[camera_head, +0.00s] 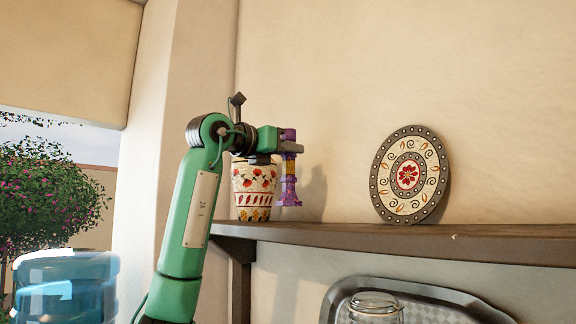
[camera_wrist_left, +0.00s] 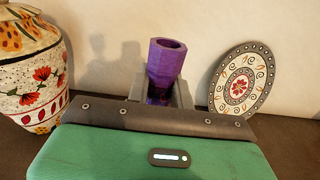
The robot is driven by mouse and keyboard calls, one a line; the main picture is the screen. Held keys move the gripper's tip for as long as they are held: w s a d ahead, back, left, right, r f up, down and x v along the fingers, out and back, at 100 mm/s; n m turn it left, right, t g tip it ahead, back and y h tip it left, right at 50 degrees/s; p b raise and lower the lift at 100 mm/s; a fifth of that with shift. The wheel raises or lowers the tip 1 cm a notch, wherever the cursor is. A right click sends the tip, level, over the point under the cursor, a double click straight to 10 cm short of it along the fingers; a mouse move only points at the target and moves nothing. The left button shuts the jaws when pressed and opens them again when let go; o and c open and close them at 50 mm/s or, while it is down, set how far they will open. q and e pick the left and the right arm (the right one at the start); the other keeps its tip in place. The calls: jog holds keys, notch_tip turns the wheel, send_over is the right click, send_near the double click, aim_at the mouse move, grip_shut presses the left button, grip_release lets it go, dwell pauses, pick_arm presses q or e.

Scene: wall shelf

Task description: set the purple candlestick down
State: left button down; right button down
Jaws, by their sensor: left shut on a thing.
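The purple candlestick (camera_head: 289,185) is upright at the left part of the wooden wall shelf (camera_head: 380,239). My left gripper (camera_head: 290,147) is shut on the candlestick's upper part, reaching in from the left. In the left wrist view the candlestick's hollow top (camera_wrist_left: 166,62) rises between the grey fingers (camera_wrist_left: 160,92), and its lower part is hidden. My right gripper is in neither view.
A painted flower vase (camera_head: 255,190) stands just left of the candlestick, partly behind my gripper. A decorated plate (camera_head: 410,175) leans against the wall to the right. Shelf between candlestick and plate is clear. Below are a grey tray (camera_head: 335,300) and a glass jar (camera_head: 375,309).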

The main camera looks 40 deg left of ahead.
aim_at(285, 166)
pick_arm(q)
jog(key=shift+d+f, duration=0.15)
jog(key=shift+f, duration=1.7)
jog(key=c, duration=1.3)
grip_release()
jog(key=shift+s+f, duration=0.1)
jog(key=shift+f, duration=0.05)
jog(key=shift+o, duration=0.3)
